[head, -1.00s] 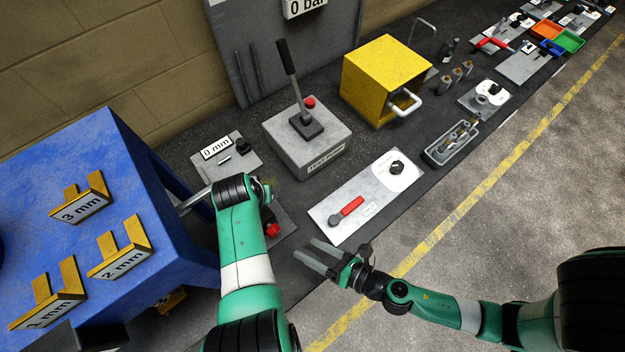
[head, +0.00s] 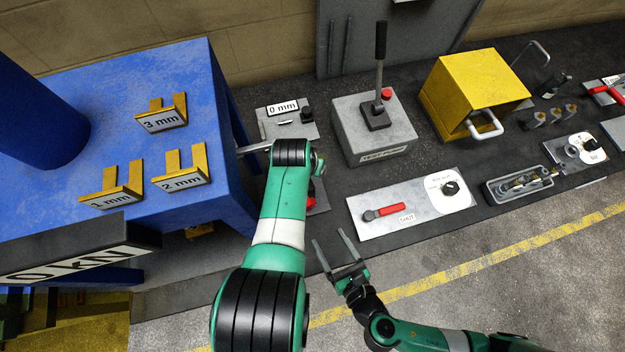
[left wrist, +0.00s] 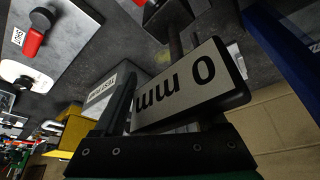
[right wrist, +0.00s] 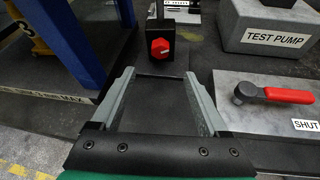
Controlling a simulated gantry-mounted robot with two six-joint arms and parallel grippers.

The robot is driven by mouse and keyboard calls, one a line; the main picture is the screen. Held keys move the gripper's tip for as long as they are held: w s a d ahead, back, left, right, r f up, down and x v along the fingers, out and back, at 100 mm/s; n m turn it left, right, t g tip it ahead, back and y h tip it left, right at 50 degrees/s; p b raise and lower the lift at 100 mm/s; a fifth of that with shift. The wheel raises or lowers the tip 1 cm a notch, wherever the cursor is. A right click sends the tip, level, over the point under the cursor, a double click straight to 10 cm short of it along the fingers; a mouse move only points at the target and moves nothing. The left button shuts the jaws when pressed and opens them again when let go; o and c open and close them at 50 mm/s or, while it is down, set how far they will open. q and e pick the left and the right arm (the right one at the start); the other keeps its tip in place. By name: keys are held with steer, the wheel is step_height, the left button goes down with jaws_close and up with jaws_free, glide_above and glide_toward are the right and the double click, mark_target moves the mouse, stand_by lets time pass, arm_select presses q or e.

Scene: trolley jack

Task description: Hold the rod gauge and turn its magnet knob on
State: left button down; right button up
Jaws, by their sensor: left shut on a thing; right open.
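The rod gauge has a black base with a red magnet knob (right wrist: 160,47), seen straight ahead of my right gripper in the right wrist view. The knob also shows in the head view (head: 311,202), partly behind my left arm. A grey post rises from the base. A silver rod (head: 254,148) sticks out left towards the blue frame. My left gripper (head: 318,162) is shut on the gauge, its grip mostly hidden by the wrist. My right gripper (right wrist: 160,78) is open and empty, short of the knob.
The blue frame (head: 90,90) with yellow shim holders stands left. A plate with a red lever (head: 385,211) marked SHUT lies right of the knob. The test pump (head: 372,135) and yellow box (head: 470,85) stand behind. Open floor lies in front.

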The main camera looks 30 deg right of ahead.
mark_target(311, 207)
steer(key=x, duration=1.2)
steer(key=shift+f, duration=0.1)
